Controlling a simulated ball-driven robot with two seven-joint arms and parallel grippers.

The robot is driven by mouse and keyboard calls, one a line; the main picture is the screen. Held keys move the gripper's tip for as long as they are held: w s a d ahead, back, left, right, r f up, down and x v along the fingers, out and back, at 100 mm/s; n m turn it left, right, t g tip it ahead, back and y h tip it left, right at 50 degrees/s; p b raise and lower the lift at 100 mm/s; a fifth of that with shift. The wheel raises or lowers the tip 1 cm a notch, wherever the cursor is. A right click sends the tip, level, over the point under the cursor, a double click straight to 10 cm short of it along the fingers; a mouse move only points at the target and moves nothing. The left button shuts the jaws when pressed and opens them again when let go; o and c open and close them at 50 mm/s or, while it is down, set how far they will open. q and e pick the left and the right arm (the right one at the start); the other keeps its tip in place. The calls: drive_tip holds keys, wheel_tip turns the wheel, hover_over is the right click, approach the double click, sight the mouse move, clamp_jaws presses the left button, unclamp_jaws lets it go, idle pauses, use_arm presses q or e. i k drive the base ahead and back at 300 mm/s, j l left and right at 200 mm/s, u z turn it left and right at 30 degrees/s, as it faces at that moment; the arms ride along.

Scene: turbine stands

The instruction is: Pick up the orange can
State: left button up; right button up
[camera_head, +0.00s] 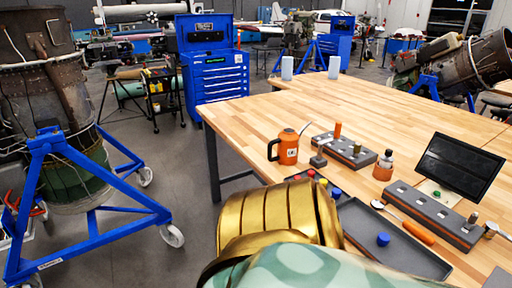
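The orange can (288,150) stands upright on the wooden table (350,105), near the table's left edge. It has a dark handle on its left, a pale label on its front and a thin spout rising to the right. Nothing touches it from my side. Neither my left nor my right gripper shows in the head view.
A grey block (346,149) with holes, an orange bottle (382,169) and a dark tray (404,249) lie right of the can. A black screen (459,166) stands farther right. Two pale cups (287,68) (334,67) stand at the back. The wood behind the can is clear.

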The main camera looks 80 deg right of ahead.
sight(287, 142)
drive_tip(key=z, duration=2.95)
